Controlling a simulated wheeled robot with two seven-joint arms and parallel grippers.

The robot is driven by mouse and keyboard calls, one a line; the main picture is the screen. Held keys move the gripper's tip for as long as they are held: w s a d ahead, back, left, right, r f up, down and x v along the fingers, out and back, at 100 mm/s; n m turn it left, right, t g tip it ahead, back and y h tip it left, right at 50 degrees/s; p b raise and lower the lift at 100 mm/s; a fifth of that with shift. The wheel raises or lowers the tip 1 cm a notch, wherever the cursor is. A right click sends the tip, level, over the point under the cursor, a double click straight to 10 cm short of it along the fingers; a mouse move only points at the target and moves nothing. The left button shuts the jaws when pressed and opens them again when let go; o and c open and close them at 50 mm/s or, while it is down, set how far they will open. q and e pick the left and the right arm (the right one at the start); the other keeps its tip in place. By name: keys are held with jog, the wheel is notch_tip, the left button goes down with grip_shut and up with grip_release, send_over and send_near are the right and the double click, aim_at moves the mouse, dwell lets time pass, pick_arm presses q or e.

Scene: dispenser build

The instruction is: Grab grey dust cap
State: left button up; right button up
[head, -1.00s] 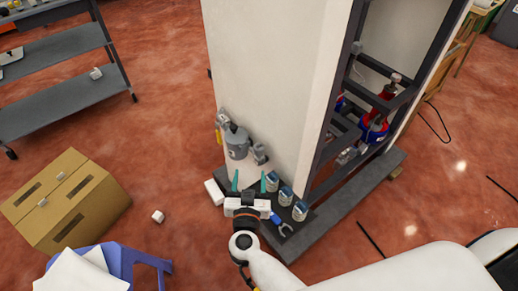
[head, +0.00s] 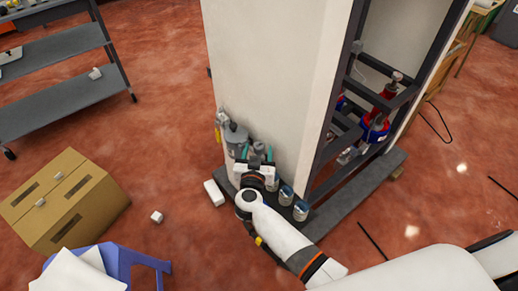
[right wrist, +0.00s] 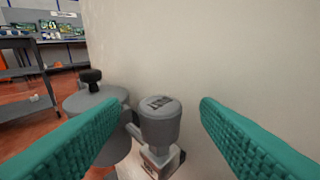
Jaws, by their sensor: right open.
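The grey dust cap (right wrist: 160,119) is a rounded grey cap with a dark label on top. In the right wrist view it sits on a metal fitting beside the pale cabinet wall, between my right gripper's fingers and apart from both. My right gripper (head: 257,151) is open and empty, its two teal fingers (right wrist: 262,143) reaching toward the wall on either side of the cap. In the head view the gripper partly hides the cap and its fitting. My left gripper is not in view.
A larger grey canister (right wrist: 97,108) with a black knob stands just left of the cap. The pale wall (right wrist: 230,50) is close behind. Jars with blue tops (head: 300,210) stand on the dark base plate. A cardboard box (head: 65,200) is on the floor at left.

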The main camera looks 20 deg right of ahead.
jog(key=shift+w+d, duration=0.15)
jog(key=shift+w, duration=0.15)
jog(key=shift+c, duration=0.6)
jog(key=c, duration=0.9)
